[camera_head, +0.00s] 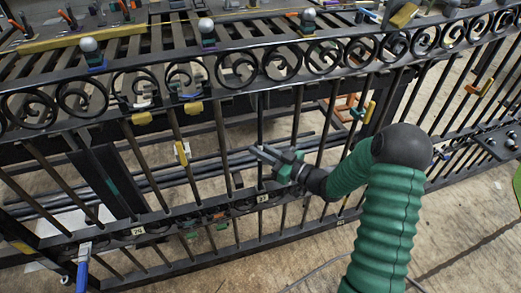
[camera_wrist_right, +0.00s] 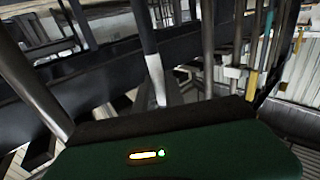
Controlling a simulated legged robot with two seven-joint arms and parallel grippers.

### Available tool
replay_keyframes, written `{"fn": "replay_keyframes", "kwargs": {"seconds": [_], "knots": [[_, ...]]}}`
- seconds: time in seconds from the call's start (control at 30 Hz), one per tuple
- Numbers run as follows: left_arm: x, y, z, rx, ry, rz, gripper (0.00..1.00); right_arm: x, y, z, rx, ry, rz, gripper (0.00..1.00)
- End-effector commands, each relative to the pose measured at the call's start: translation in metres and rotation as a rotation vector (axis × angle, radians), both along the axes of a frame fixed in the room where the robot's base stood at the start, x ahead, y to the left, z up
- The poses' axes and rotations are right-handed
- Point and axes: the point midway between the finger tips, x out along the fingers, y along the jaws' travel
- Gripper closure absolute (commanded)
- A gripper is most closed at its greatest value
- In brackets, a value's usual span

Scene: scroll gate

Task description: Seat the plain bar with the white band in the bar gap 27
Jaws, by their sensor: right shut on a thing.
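The plain bar (camera_wrist_right: 143,30) stands near upright in the right wrist view, dark above with a white band (camera_wrist_right: 156,80) just beyond my gripper's dark edge. In the head view the bar (camera_head: 261,120) rises in the gate's row of bars. My right gripper (camera_head: 266,158) is shut on it at mid-height. The bar's lower end is close to the lower rail (camera_head: 235,207), beside a tag (camera_head: 263,198) too small to read surely. I cannot tell whether its ends sit in the rails. The band is not clear in the head view. My left gripper is out of view.
The gate's upper rail carries scroll rings (camera_head: 282,61) and ball-topped clamps (camera_head: 205,25). Yellow-handled clamps (camera_head: 182,153) hang on bars at left, and a blue-handled clamp (camera_head: 82,275) is on the lower rail. Neighbouring bars stand close on both sides. The floor in front is mostly clear.

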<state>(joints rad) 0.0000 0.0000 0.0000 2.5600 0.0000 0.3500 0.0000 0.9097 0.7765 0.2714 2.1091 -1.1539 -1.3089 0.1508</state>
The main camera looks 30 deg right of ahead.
Motion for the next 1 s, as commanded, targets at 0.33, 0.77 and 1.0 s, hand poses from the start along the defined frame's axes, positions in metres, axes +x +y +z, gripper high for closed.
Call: {"fn": "replay_keyframes", "kwargs": {"seconds": [0.33, 0.77, 1.0], "knots": [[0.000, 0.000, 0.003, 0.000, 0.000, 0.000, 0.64, 0.004, -0.002, -0.002, 0.002, 0.015, -0.002, 1.00], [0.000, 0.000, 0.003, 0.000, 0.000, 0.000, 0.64, 0.003, -0.001, 0.000, 0.003, 0.012, -0.001, 0.61], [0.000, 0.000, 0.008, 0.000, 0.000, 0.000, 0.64, -0.009, -0.008, 0.000, 0.003, 0.015, -0.004, 0.61]]}}
